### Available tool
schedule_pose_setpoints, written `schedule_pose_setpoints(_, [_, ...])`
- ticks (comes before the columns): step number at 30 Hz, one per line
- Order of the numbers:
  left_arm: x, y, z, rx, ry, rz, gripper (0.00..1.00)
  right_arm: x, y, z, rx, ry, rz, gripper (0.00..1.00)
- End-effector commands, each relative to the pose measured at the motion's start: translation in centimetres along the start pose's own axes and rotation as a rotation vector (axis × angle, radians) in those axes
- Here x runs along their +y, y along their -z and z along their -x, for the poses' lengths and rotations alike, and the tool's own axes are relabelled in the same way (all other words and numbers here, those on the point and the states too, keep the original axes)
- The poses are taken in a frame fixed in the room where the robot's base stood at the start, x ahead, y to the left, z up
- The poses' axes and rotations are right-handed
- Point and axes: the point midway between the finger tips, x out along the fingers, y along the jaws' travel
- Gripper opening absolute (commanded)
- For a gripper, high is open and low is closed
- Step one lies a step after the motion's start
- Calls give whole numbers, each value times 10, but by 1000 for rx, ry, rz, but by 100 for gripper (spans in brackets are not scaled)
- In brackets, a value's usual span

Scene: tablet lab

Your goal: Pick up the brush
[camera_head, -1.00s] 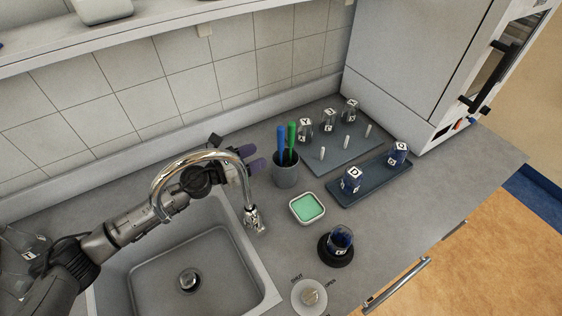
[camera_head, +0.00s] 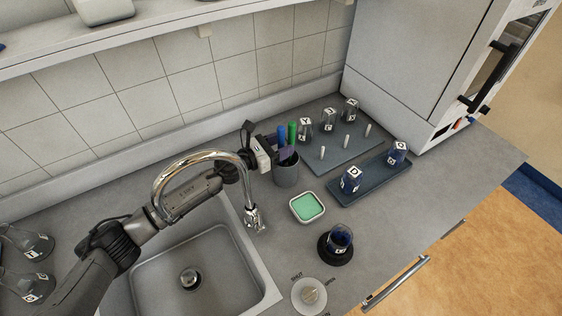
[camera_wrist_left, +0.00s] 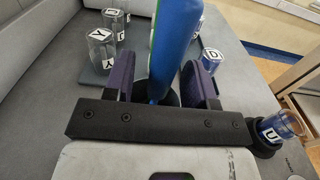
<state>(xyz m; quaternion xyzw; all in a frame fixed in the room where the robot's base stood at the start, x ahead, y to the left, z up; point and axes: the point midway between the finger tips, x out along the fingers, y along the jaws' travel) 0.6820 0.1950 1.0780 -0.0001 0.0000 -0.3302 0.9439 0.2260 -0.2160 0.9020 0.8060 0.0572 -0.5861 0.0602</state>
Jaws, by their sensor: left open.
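A grey cup (camera_head: 286,174) on the counter holds a blue-handled brush (camera_head: 282,133) and a green-handled brush (camera_head: 292,131); their lower ends are hidden inside it. My left gripper (camera_head: 284,153) is at the cup's upper left, by the handles. In the left wrist view the gripper (camera_wrist_left: 160,80) is open, with one purple finger on each side of the blue handle (camera_wrist_left: 174,45). Gaps show between handle and fingers. My right gripper is not in view.
A chrome faucet (camera_head: 200,158) arches over the sink (camera_head: 215,255), close to my left arm. A green-topped square dish (camera_head: 307,207) and a dark round stand with a blue-filled vessel (camera_head: 339,238) are in front. Racks with labelled vessels (camera_head: 352,179) stand right of the cup.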

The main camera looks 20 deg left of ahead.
Motion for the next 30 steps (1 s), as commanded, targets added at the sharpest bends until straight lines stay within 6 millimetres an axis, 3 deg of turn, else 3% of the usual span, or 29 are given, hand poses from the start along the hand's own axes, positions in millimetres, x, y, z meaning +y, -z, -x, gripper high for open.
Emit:
schedule_pose_setpoints(5, [0, 0, 0, 0, 0, 0, 51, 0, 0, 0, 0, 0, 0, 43])
schedule_pose_setpoints(21, [0, 0, 0, 0, -1, 0, 0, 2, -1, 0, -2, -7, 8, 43])
schedule_pose_setpoints(30, [0, -1, 0, 0, -1, -1, 0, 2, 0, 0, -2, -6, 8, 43])
